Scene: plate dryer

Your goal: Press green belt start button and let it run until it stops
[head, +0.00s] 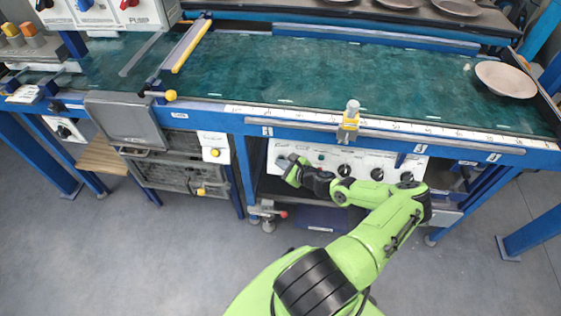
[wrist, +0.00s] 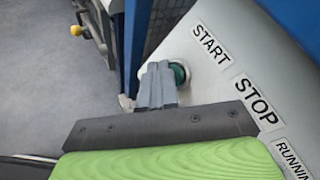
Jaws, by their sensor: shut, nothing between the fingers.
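The green start button (wrist: 179,74) shows in the wrist view beside the label START (wrist: 211,44), on a white control panel. My gripper (wrist: 160,68) is shut and empty. Its fingertips overlap the button's left side in the wrist view; I cannot tell whether they touch it. In the head view my gripper (head: 287,162) is at the left end of the white control panel (head: 328,157) under the table, and it hides the button there. The green belt (head: 310,72) lies along the table top. A plate (head: 505,79) sits at its right end.
A STOP label (wrist: 257,102) and a RUNNING label (wrist: 291,158) follow on the panel. Several black knobs (head: 344,170) sit along it. A blue table leg (head: 244,170) stands left of my gripper. A yellow-and-grey clamp (head: 349,121) is on the table's front rail. The floor in front is clear.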

